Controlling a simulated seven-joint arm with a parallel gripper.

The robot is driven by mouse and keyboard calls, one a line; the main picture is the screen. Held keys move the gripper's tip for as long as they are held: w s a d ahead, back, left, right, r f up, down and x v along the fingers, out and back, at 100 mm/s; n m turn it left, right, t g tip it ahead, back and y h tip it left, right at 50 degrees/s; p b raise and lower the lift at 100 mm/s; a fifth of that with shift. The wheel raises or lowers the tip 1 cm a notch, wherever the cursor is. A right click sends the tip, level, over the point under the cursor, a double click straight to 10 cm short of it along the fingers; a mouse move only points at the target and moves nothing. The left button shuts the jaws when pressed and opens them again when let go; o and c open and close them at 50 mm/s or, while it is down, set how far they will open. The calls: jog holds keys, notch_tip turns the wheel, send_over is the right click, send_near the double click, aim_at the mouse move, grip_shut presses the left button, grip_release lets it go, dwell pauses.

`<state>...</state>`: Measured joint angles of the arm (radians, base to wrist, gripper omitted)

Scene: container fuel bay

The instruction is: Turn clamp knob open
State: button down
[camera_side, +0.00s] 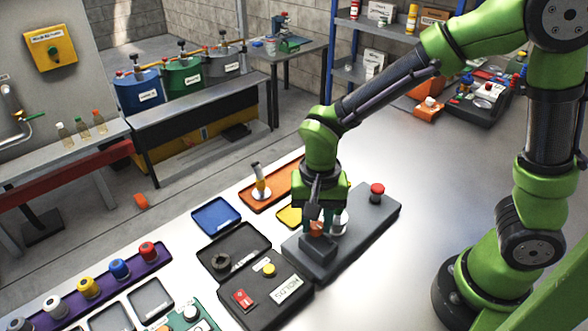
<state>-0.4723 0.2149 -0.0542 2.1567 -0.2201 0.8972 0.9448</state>
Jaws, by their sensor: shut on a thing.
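My gripper (318,212) points down over the dark grey fixture (365,222) in the middle of the table. It is shut on a small orange knob (316,228), taken to be the clamp knob, on a raised block of the fixture. The fingers hide part of the knob, and how far it is turned cannot be told. A whitish round part (341,222) shows just right of the fingers. A red button (377,190) sits at the fixture's right end, apart from my gripper.
A black case (262,312) and an open dark tray (232,244) lie left of the fixture. Blue (215,216), yellow (290,216) and orange (262,197) trays lie behind. A purple rack (100,284) holds several colored-top pieces. The table right of the fixture is clear.

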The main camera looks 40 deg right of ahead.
aim_at(316, 224)
jog(key=shift+f, duration=0.1)
dwell(0.4)
jog(key=c, duration=0.8)
grip_release()
notch_tip(316, 224, up, 17)
jog(key=s+d+n+t, duration=0.1)
jog(key=s+d+t, duration=0.1)
jog(key=d, duration=0.1)
jog(key=s+d+n+t+y, duration=0.1)
jog(key=s+d+n+t, duration=0.1)
jog(key=d, duration=0.2)
jog(key=s+d+n+t+y, duration=0.1)
jog(key=s+d+t, duration=0.1)
jog(key=d+t, duration=0.1)
jog(key=shift+s+d+f+n, duration=0.15)
jog(key=shift+s+n, duration=0.05)
jog(key=shift+n, duration=0.2)
